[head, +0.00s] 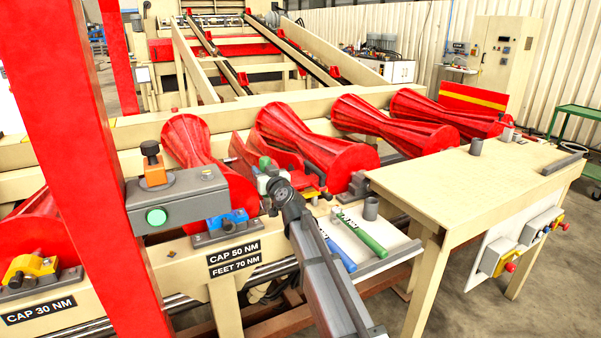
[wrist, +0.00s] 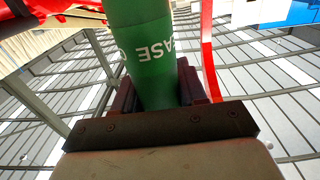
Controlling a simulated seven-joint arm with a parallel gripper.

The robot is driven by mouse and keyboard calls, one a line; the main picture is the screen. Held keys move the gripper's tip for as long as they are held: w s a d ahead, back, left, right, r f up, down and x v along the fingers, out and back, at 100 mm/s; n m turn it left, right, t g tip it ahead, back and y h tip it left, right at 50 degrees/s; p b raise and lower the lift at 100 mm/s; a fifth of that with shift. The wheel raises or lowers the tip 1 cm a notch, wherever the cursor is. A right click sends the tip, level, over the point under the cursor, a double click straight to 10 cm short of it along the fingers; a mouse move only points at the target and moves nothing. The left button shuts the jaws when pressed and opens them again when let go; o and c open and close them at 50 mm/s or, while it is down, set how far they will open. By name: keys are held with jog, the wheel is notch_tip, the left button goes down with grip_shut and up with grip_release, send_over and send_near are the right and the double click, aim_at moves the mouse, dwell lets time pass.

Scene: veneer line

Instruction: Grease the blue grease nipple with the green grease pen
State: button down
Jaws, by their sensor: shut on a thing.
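My gripper (head: 268,178) is shut on a green grease pen (wrist: 150,50), whose white lettering ends in "ASE". In the head view the pen's green end (head: 265,162) shows just above the gripper; the rest is hidden. In the wrist view the pen stands between the jaws and runs out of the top of the picture, so its tip is not visible. A blue bearing block (head: 226,221) sits on the beam to the left of and below my gripper, apart from it. I cannot make out a separate blue nipple on it.
Another green pen (head: 362,233) and a blue pen (head: 337,250) lie on the white tray (head: 398,250). Red rollers (head: 320,150) lie behind; a wooden table (head: 470,190) stands right.

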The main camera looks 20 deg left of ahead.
jog(key=s+a+f+n+g+y, duration=0.1)
jog(key=s+a+n+g, duration=0.1)
jog(key=s+a, duration=0.4)
jog(key=s+a+f+n+g+y, duration=0.1)
jog(key=s+a, duration=0.5)
jog(key=a, duration=0.6)
jog(key=s+a+f+n+g+y, duration=0.1)
jog(key=s+a+g, duration=0.4)
jog(key=a, duration=0.5)
jog(key=shift+s+f+n+y, duration=0.35)
jog(key=shift+s+n+y, duration=0.55)
jog(key=shift+s+n, duration=0.2)
jog(key=shift+f, duration=0.1)
jog(key=shift+f, duration=3.95)
jog(key=shift+r, duration=0.45)
